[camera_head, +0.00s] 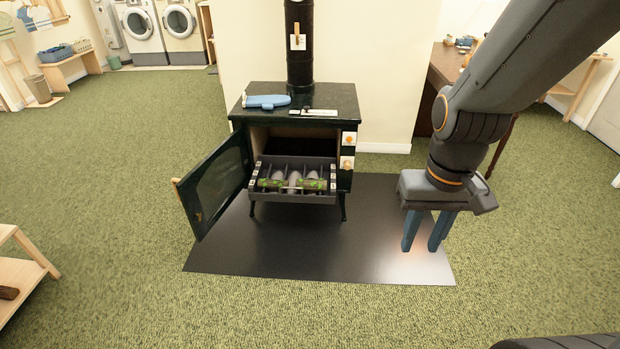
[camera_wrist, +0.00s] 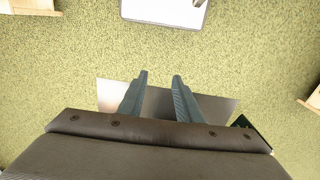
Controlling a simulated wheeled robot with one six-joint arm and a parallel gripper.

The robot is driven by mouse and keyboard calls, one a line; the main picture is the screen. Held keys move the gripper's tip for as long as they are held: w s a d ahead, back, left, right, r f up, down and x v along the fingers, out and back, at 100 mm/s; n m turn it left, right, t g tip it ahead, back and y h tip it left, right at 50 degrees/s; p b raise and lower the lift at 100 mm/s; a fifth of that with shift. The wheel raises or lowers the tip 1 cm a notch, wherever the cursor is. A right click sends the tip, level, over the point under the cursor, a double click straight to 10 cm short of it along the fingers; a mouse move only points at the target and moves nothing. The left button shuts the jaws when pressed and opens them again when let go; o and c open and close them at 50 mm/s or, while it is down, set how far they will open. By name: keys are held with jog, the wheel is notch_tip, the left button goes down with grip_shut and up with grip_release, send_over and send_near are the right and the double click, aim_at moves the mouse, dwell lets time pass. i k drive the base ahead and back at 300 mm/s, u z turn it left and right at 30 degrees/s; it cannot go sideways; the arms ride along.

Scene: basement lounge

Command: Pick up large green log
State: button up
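A black wood stove (camera_head: 300,102) stands with its door (camera_head: 218,185) swung open to the left. A slatted tray (camera_head: 290,197) is pulled out of its opening. Two green-marked pieces, a left one (camera_head: 271,182) and a right one (camera_head: 313,184), lie in the tray with greyish rounded shapes. They are small in the picture, and I cannot tell which, if either, is the large green log. My gripper (camera_head: 420,247) is open and empty, pointing down over the right part of the floor mat, well right of the tray. The wrist view shows its two fingers (camera_wrist: 160,76) apart with nothing between them.
The dark mat (camera_head: 300,255) lies under the stove on green carpet. A blue item (camera_head: 267,101) lies on the stove top. A wooden shelf (camera_head: 22,262) with a dark brown piece stands at lower left. A brown table (camera_head: 445,65) is behind my arm. Front carpet is clear.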

aim_at(310, 184)
jog(key=i, duration=1.35)
